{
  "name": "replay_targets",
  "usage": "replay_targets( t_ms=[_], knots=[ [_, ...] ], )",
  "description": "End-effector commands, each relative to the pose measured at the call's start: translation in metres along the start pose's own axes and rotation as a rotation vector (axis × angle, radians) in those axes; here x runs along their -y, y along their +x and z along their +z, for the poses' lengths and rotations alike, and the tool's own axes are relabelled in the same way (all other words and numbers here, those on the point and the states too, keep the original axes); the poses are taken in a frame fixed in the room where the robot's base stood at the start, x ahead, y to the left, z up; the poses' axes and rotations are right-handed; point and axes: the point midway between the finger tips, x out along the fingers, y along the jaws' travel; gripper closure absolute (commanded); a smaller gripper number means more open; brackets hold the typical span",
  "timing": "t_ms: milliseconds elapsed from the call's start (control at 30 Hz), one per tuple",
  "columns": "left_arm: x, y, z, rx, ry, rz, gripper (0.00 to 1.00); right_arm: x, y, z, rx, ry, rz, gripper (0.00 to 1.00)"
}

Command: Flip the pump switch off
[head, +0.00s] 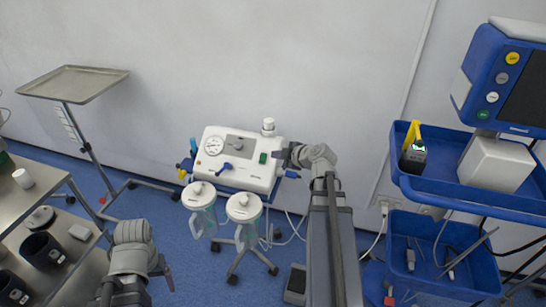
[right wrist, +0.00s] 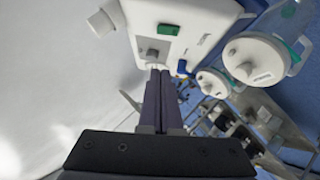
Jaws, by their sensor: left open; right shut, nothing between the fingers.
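The white suction pump (head: 239,178) stands against the wall in the head view, with a round gauge, a blue knob and a green switch (head: 263,158) on its front panel. In the right wrist view, the green switch (right wrist: 168,30) lies beyond a small grey block (right wrist: 152,54) on the same panel. My right gripper (head: 287,156) is shut and empty at the panel's right end. Its fingertips (right wrist: 158,71) are right by the grey block; I cannot tell whether they touch it. My left gripper (head: 162,272) is open, low at the left, away from the pump.
Two clear canisters (head: 243,213) hang below the pump's front. A blue cart (head: 415,187) with a monitor stands at the right. A steel trolley (head: 60,220) is at the left, and a tray stand (head: 75,83) behind it. The wall is close behind the pump.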

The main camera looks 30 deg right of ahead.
Motion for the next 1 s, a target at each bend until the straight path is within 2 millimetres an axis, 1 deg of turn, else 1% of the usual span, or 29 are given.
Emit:
replay_targets(
  t_ms=[33, 200, 433, 500, 700, 1000],
  knots=[
    [-0.001, 0.009, -0.001, 0.0, 0.0, 0.0, 0.14, 0.002, 0.013, 0.002, -0.002, -0.002, -0.001, 1.0],
    [-0.003, 0.029, -0.002, 0.0, 0.0, 0.0, 0.14, 0.002, 0.05, 0.003, -0.002, -0.001, -0.001, 1.0],
    [-0.005, 0.051, -0.003, 0.0, 0.001, 0.0, 0.14, 0.002, 0.095, 0.002, -0.002, -0.001, -0.002, 1.0],
    [-0.006, 0.06, -0.004, 0.0, 0.0, 0.0, 0.14, 0.003, 0.101, 0.012, 0.0, 0.001, 0.0, 1.0],
    [-0.007, 0.072, -0.004, 0.0, 0.0, 0.0, 0.14, 0.002, 0.113, 0.025, 0.0, 0.002, 0.0, 1.0],
    [-0.007, 0.075, -0.004, 0.0, 0.0, 0.0, 0.14, 0.001, 0.116, 0.028, -0.001, 0.001, -0.001, 1.0]
  ],
)
